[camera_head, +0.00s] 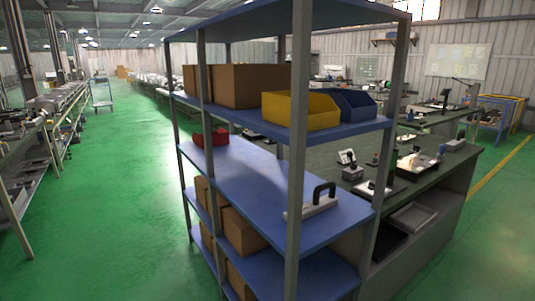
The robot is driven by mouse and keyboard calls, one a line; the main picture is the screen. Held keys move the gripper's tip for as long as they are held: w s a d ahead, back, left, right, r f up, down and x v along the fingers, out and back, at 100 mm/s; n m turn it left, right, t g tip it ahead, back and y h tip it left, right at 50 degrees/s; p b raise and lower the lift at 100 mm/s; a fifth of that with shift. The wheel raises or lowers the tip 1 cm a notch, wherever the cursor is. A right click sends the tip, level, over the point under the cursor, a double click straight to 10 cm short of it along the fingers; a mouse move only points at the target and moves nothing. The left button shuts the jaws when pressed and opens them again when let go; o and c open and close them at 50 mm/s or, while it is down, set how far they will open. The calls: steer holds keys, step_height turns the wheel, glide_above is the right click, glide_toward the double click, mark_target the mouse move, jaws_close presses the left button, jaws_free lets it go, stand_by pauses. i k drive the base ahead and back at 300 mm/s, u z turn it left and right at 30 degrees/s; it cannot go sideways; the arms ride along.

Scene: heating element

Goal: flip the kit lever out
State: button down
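I cannot tell for sure which thing is the kit lever. A flat light-grey piece with an upright black handle (323,194) rests on the middle blue shelf, near its front right corner. On the green-topped workbench (440,171) behind the rack, several small devices stand. One is a small grey unit with a dark knob-like top (352,173). Beside it is a pale flat board with a dark upright part (375,188). They are too small to read any lever's position. My gripper is not in view.
A blue shelf rack with grey posts (298,150) stands close in front and partly hides the workbench. It holds cardboard boxes (245,85), a yellow bin (300,109), a blue bin (352,104) and a red bin (211,137). Green floor (110,200) is clear at left.

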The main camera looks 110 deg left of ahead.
mark_target(349, 154)
steer(key=u, duration=2.5)
steer(key=i, duration=1)
